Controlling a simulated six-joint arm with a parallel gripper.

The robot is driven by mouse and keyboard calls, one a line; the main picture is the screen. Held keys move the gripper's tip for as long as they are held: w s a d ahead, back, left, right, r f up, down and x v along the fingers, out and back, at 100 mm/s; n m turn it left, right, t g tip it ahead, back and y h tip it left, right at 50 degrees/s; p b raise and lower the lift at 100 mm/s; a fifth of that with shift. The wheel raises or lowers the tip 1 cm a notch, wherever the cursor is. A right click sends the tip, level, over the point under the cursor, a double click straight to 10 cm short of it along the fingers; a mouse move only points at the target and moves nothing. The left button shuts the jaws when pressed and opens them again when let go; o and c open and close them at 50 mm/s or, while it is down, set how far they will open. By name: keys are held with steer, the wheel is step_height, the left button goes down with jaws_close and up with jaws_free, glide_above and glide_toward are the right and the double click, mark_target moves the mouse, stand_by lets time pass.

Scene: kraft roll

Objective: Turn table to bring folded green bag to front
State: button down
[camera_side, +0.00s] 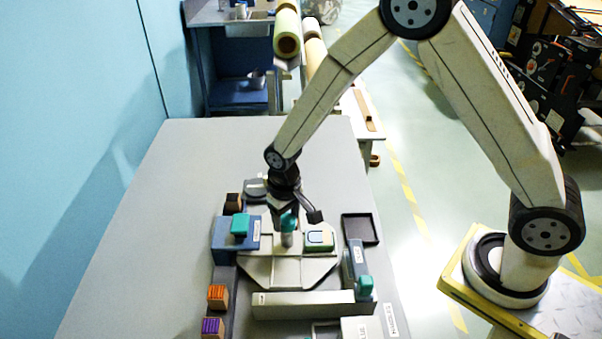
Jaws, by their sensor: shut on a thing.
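The turntable looks to be the cream, angular-edged plate (285,270) in the middle of the work area. My gripper (288,224) points down over the plate's back part. It is shut on a small upright post with a teal top (287,238), partly hidden by the fingers. A cream and green block with an arch mark (319,238) lies on the plate's right side, beside my gripper. I cannot tell whether it is the folded green bag.
A blue box (225,240) with a teal piece (240,225) stands left of the plate. A long cream bar (310,304) lies in front. A black tray (360,229) and a teal knob (365,285) are at right. Orange (217,296) and purple (212,327) blocks line the left.

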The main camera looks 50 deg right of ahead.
jaws_free()
steer(key=shift+r, duration=0.15)
steer(key=shift+r, duration=3.8)
steer(key=shift+s+d+r, duration=0.2)
steer(key=shift+s+d, duration=0.1)
steer(key=shift+d, duration=0.1)
steer(key=s+d+r+t, duration=0.1)
steer(key=s+d, duration=0.1)
steer(key=s, duration=0.2)
steer(key=s+d, duration=0.3)
steer(key=s, duration=0.1)
steer(key=s+d+r+t, duration=0.1)
steer(key=s+d, duration=0.2)
steer(key=s, duration=0.1)
steer(key=shift+d+r+t, duration=0.2)
steer(key=shift+r+t, duration=0.1)
steer(key=shift+r, duration=0.05)
